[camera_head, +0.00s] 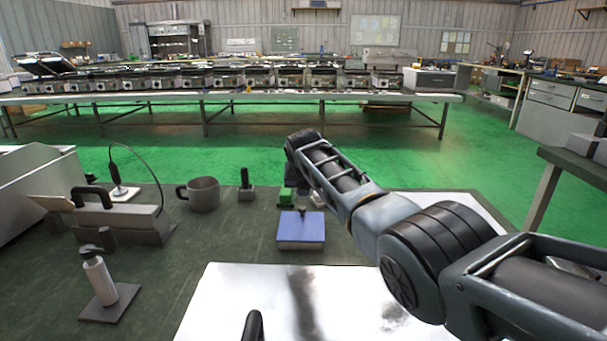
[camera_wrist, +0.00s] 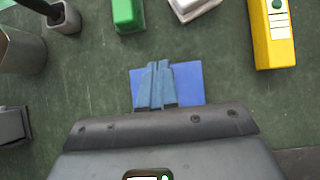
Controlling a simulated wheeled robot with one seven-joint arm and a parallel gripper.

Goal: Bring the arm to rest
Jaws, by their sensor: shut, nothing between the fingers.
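My arm reaches in from the right in the head view, bends over the bench and points down. My gripper (camera_wrist: 155,84) shows in the wrist view with its two blue-grey fingers shut together and nothing between them. The fingertips are over a flat blue block (camera_wrist: 190,82), which also shows in the head view (camera_head: 301,228). I cannot tell whether the fingertips touch the block or hang just above it.
A green block (camera_wrist: 128,12), a white piece (camera_wrist: 190,8) and a yellow device (camera_wrist: 271,35) lie beyond the fingers. A grey mug (camera_head: 200,194), a dispenser bottle (camera_head: 99,277) and a white sheet (camera_head: 270,300) are on the dark bench.

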